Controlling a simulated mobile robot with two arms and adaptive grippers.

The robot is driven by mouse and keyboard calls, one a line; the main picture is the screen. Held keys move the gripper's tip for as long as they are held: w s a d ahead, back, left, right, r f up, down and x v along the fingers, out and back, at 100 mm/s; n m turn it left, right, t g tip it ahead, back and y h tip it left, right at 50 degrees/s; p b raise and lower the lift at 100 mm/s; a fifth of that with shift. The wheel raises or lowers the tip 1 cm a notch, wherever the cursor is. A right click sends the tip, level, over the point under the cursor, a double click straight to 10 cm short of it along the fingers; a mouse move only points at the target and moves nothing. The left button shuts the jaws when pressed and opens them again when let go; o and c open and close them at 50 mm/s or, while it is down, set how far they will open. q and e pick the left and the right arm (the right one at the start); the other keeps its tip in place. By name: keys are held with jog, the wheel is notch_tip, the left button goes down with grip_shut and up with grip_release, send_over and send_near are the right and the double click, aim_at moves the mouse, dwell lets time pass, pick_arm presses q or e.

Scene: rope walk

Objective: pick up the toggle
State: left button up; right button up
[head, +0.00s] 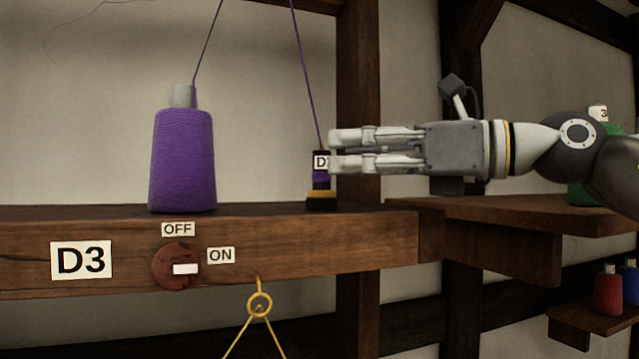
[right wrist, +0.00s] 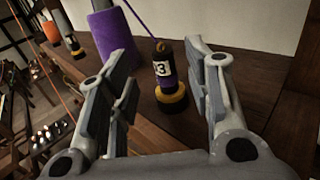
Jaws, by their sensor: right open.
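The toggle (head: 320,178) is a small upright black piece with a purple band, a yellow ring near its foot and a white label, part hidden by my fingertips. It stands on the wooden beam (head: 300,240), and a purple thread runs up from its top. My right gripper (head: 333,150) reaches in from the right, level, with its fingertips at the toggle's upper part. In the right wrist view the toggle (right wrist: 168,80) shows upright in the gap between the open fingers (right wrist: 165,75), apparently not gripped. My left gripper is not in view.
A large purple thread cone (head: 182,160) stands left of the toggle on the beam. The beam's front bears a D3 plate (head: 81,260), a round OFF/ON switch (head: 172,268) and a brass ring (head: 260,304). Red and blue spools (head: 608,292) sit on a lower right shelf.

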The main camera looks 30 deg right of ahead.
aim_at(330, 153)
jog(key=shift+w+a+r+p, duration=0.15)
jog(key=shift+w+a+p, duration=0.05)
jog(key=shift+w+p, duration=0.35)
jog(key=shift+w+a+r+p, duration=0.1)
jog(key=shift+w+a+p, duration=0.1)
jog(key=shift+w+p, duration=0.35)
jog(key=p+x, duration=0.1)
jog(key=x, duration=0.1)
jog(key=shift+w+a+f, duration=0.1)
jog(key=shift+w+a, duration=0.1)
jog(key=shift+w+a+p, duration=0.15)
jog(key=shift+w+p, duration=0.05)
jog(key=shift+p, duration=0.1)
jog(key=shift+f, duration=0.1)
jog(key=shift+s, duration=0.15)
jog(key=shift+c, duration=1.2)
grip_shut()
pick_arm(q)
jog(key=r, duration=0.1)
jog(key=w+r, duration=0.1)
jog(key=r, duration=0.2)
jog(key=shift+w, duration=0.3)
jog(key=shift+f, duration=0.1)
